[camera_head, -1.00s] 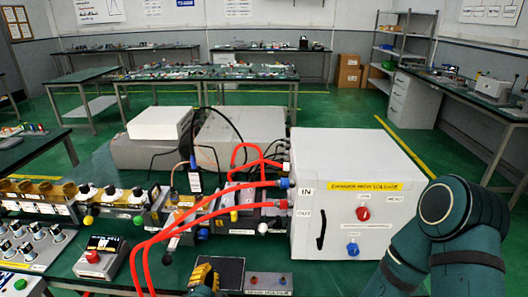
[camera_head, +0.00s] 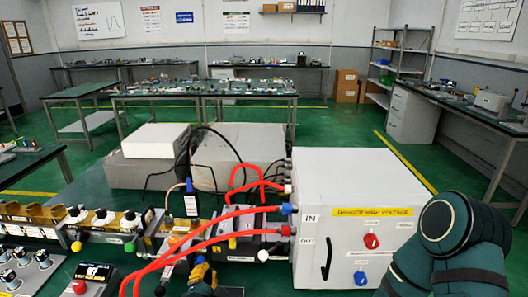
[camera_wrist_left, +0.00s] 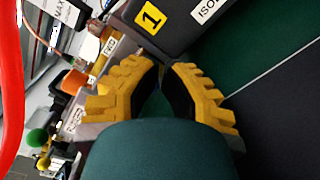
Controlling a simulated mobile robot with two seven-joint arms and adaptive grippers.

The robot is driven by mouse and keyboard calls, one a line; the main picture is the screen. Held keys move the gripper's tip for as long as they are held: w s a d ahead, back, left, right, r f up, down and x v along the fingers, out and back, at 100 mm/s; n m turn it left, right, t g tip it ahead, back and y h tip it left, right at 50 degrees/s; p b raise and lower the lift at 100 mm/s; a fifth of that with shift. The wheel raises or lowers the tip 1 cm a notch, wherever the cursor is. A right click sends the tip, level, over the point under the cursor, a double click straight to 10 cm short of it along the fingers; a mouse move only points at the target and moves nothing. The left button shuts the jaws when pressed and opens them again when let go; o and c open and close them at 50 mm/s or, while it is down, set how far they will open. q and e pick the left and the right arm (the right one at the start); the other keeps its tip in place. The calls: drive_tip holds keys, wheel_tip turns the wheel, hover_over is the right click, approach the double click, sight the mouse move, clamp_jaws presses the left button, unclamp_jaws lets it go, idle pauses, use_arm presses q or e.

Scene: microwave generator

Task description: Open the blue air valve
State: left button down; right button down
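A blue knob (camera_head: 360,278) sits low on the front of the white high-voltage box, below a red knob (camera_head: 372,241). Its small label is too blurred to read, so I cannot tell whether it is the air valve. My left gripper (camera_head: 203,272) is at the bottom of the head view, left of the white box and well apart from the blue knob. In the left wrist view its yellow fingers (camera_wrist_left: 161,68) stand a little apart, with nothing between them. My right gripper is not in view; only my right arm shows, in front of the box's right side.
The white box (camera_head: 310,180) stands on the green bench. Red hoses (camera_head: 215,232) run from its left side across the apparatus (camera_head: 245,242) near my left gripper. A red button box (camera_head: 82,285) is at lower left. Dark and green flat surfaces show right of the fingers in the wrist view.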

use_arm(q)
drive_tip(key=shift+w, duration=0.65)
drive_tip(key=shift+w+r, duration=0.1)
drive_tip(key=shift+w, duration=0.15)
drive_tip(key=shift+a, duration=0.1)
